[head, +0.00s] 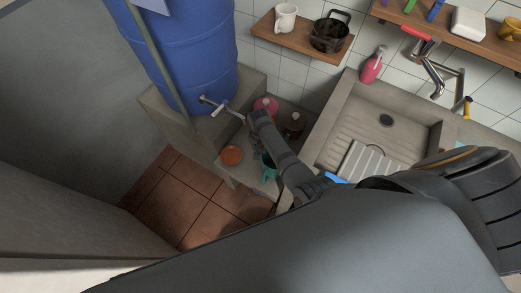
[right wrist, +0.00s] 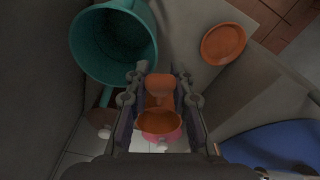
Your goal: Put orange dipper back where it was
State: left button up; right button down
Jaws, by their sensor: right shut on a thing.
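The orange dipper (right wrist: 159,122) shows in the right wrist view, between the two fingers of my right gripper (right wrist: 160,97). The fingers are shut on it, with its orange cup toward the palm side of the picture. In the head view my right gripper (head: 258,119) is over the low ledge beside the barrel's tap, and I cannot make out the dipper there. A teal dipper (head: 268,166) is close beside the gripper; it also shows in the right wrist view (right wrist: 113,40). My left gripper is not in view.
A round orange dish (head: 231,156) lies on the ledge. A pink item (head: 266,103) and a brown item (head: 295,123) are behind the gripper. The blue barrel (head: 190,55) and its tap (head: 217,107) are to the left, the sink (head: 385,125) to the right.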

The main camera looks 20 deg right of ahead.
notch_tip(320, 180, down, 4)
jog(key=shift+w+r+b, duration=0.1)
jog(key=shift+r+b, duration=0.05)
jog(key=shift+b, duration=0.8)
jog(key=c, duration=1.2)
grip_release()
jog(key=shift+d, duration=0.1)
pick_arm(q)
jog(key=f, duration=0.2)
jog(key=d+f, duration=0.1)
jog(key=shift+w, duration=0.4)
pick_arm(e)
jog(key=shift+o, duration=0.2)
pick_arm(q)
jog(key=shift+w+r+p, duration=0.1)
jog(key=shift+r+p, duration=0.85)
jog(key=shift+p, duration=0.1)
pick_arm(e)
jog(key=r, duration=1.2)
jog(key=shift+s+r, duration=0.25)
jog(key=shift+f, duration=0.1)
